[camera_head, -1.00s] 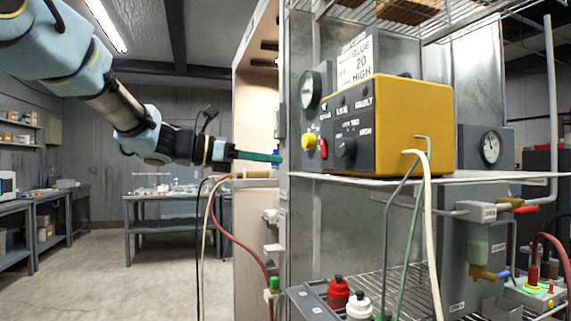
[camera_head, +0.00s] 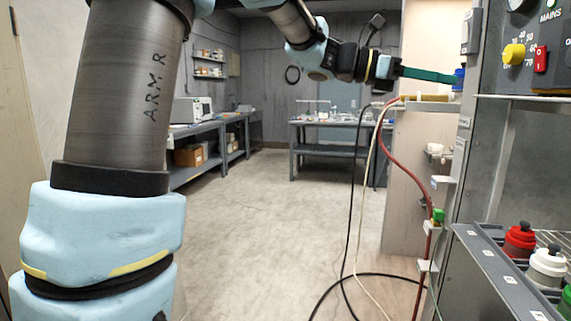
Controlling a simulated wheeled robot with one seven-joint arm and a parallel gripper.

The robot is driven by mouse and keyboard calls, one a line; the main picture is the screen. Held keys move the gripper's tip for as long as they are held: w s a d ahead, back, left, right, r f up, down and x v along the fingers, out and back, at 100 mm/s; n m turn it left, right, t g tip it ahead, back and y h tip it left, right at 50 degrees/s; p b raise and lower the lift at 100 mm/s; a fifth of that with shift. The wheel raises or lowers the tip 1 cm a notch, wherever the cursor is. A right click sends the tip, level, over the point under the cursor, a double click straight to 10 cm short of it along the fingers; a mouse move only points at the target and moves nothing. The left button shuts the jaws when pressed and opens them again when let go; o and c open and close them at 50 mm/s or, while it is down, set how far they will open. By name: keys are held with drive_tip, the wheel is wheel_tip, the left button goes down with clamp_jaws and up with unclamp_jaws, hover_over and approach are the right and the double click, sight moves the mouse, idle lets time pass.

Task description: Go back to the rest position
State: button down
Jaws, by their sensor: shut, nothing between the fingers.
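My gripper (camera_head: 430,75) is at the upper right of the head view, with its long teal fingers shut and pointing right. The fingertips end beside a small blue part (camera_head: 459,78) at the booth's edge; I cannot tell whether they touch it. My arm (camera_head: 298,22) reaches across the top of the view, bent and raised, not folded in. A thick lower part of my arm fills the left side.
The booth frame (camera_head: 463,160) stands close at right, with a control box (camera_head: 540,52) on its shelf. Red and white bottles (camera_head: 519,240) sit in a grey rack (camera_head: 485,262) below. Hoses (camera_head: 405,185) hang under my gripper and loop on the floor. Open floor (camera_head: 255,235) lies in the middle; benches (camera_head: 330,151) stand behind.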

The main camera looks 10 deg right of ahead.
drive_tip(key=w+a+f+m+t+y, duration=0.2)
drive_tip(key=w+a+f+t+y, duration=0.15)
drive_tip(key=a+f, duration=0.75)
drive_tip(key=w+a+f+m+t+y, duration=0.25)
drive_tip(key=a+f+y, duration=0.25)
drive_tip(key=a+f, duration=0.65)
drive_tip(key=s+a+f+m+y, duration=0.2)
drive_tip(key=a+f+m, duration=0.3)
drive_tip(key=a, duration=0.5)
drive_tip(key=s+a+f+m+t+y, duration=0.1)
drive_tip(key=s+a+f+m+y, duration=0.2)
drive_tip(key=a+f, duration=0.6)
drive_tip(key=shift+s+a+m+y, duration=0.3)
drive_tip(key=shift+a+m+y, duration=0.55)
drive_tip(key=shift+a+m, duration=0.3)
